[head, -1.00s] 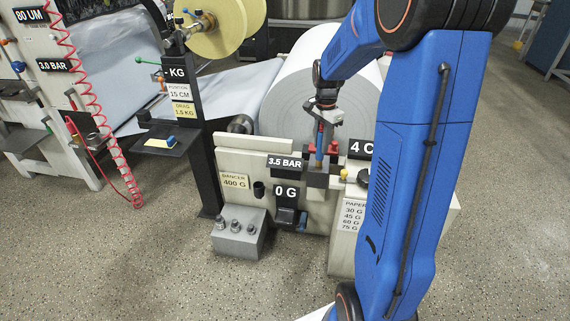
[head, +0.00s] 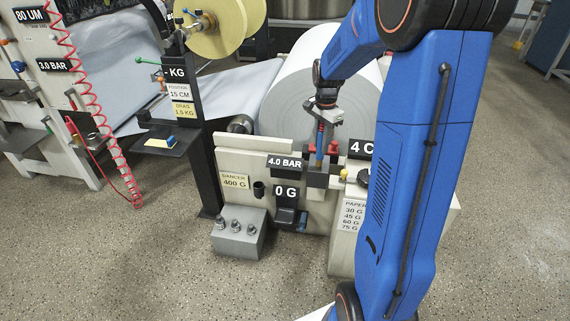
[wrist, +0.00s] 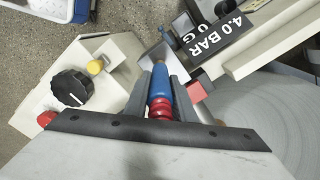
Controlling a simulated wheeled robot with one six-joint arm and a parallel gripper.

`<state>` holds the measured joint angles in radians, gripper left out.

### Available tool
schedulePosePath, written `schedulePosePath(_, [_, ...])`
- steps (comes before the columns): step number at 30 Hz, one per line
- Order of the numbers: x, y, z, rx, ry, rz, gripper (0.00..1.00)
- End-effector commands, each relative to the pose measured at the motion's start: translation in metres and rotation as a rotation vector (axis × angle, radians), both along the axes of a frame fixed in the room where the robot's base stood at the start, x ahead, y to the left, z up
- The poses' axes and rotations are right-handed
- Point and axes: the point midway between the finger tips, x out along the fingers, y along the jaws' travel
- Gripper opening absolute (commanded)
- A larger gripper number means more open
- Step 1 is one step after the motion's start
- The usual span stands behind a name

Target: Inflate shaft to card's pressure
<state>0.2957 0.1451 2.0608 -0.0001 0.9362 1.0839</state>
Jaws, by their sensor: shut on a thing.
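My gripper (head: 322,140) is shut on a blue cylindrical tool with red rings (wrist: 160,88), held upright at the front of the big paper roll (head: 293,92). The tool's lower end is at a grey block in the front panel; whether it is seated on a valve is hidden. A black display (head: 284,162) beside it reads 4.0 BAR; it also shows upside down in the wrist view (wrist: 217,32). The roll's shaft is not clearly visible. A small yellow card (head: 158,143) lies on the black shelf at left; its text is too small to read.
A 0 G scale display (head: 286,193) and a grey block with several weights (head: 240,234) are below. A black knob (wrist: 72,88) and yellow button (wrist: 96,66) are beside the tool. A red coiled hose (head: 88,100) hangs at left. The foreground floor is clear.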

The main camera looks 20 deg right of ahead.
Motion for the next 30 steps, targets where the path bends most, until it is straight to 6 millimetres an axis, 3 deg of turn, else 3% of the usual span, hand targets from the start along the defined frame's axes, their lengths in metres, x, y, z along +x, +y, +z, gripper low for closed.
schedulePosePath(18, [0.000,0.000,0.040,-0.001,-0.002,0.000,0.01])
schedulePosePath(30, [0.000,0.000,0.046,0.000,-0.001,0.000,0.01])
